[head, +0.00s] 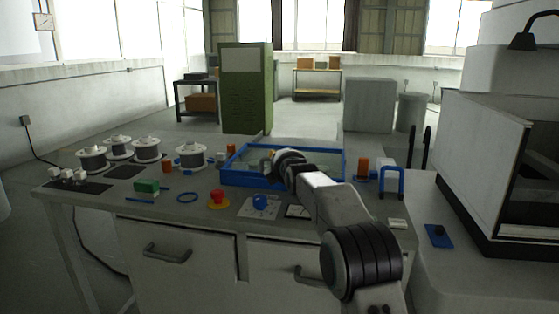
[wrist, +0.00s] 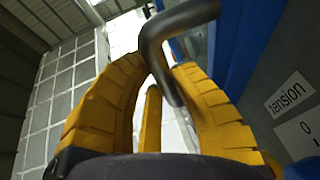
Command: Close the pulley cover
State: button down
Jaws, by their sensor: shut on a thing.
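A blue-framed piece (head: 333,149) with a greenish middle lies on the workbench; it looks like the pulley cover or its housing, but I cannot tell which. My arm reaches over it from the right. My gripper (head: 268,156) is at its middle in the head view, partly hidden by my own wrist. In the wrist view, the yellow fingers of my gripper (wrist: 160,80) are closed around a dark grey bent handle (wrist: 178,22). A blue part (wrist: 232,45) is just right of the handle. Whether the cover is raised or lowered is unclear.
Several wire spools (head: 146,150) stand at the bench's left. A red button (head: 217,196) and a blue knob (head: 260,201) are near the front. An orange piece (head: 363,166) and a blue arch (head: 392,180) stand right. A "tension" label (wrist: 289,93) shows in the wrist view.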

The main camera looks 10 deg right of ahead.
jog(key=shift+f, duration=0.35)
jog(key=c, duration=1.5)
grip_release()
jog(key=shift+o, duration=1)
jog(key=shift+s+r, duration=0.1)
jog(key=shift+r, duration=0.15)
jog(key=shift+s, duration=0.1)
jog(key=s+r, duration=0.2)
jog(key=s, duration=0.9)
jog(key=shift+s, duration=0.3)
